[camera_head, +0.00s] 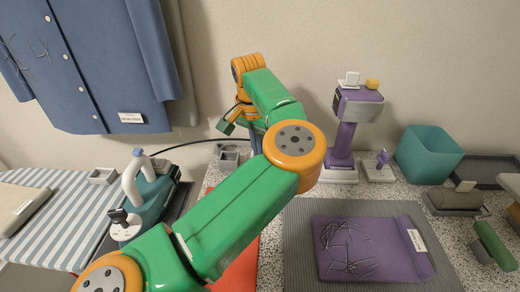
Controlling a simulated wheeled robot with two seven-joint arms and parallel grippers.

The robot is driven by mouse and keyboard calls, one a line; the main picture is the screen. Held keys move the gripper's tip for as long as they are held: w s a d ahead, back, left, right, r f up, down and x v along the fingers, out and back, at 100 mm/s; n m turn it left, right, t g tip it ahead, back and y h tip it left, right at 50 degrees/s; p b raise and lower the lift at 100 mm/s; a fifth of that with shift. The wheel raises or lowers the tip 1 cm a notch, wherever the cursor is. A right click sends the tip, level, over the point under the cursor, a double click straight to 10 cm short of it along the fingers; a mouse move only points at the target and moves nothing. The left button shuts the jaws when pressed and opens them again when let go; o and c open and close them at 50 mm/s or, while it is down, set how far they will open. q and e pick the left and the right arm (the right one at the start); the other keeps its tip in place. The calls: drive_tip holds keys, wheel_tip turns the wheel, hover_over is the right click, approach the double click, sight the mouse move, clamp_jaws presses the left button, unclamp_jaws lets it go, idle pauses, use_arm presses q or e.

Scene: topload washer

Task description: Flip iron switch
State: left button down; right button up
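The iron (155,196) is teal with a white arched handle, and stands tilted on a dark rest at the left. A blue knob (138,152) tops its handle, and a small black part (118,215) sits on a white disc at its front. I cannot tell which part is the switch. My green and orange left arm crosses the middle. Its gripper (238,123) is at the back near the wall, right of the iron and apart from it; its fingers are partly hidden. A green finger-like part, seemingly of my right gripper (494,246), shows at the right edge, far from the iron.
A striped ironing board (62,205) is at the left; a blue shirt (95,60) hangs above. A purple device (345,140) stands at the back. A folded purple cloth (390,232) lies on a grey mat (300,215). A teal bin (428,155) is right. A cord runs behind the iron.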

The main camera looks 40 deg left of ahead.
use_arm(q)
drive_tip(key=shift+f, duration=0.1)
wheel_tip(320, 180, up, 7)
drive_tip(key=p, duration=0.6)
idle(0.3)
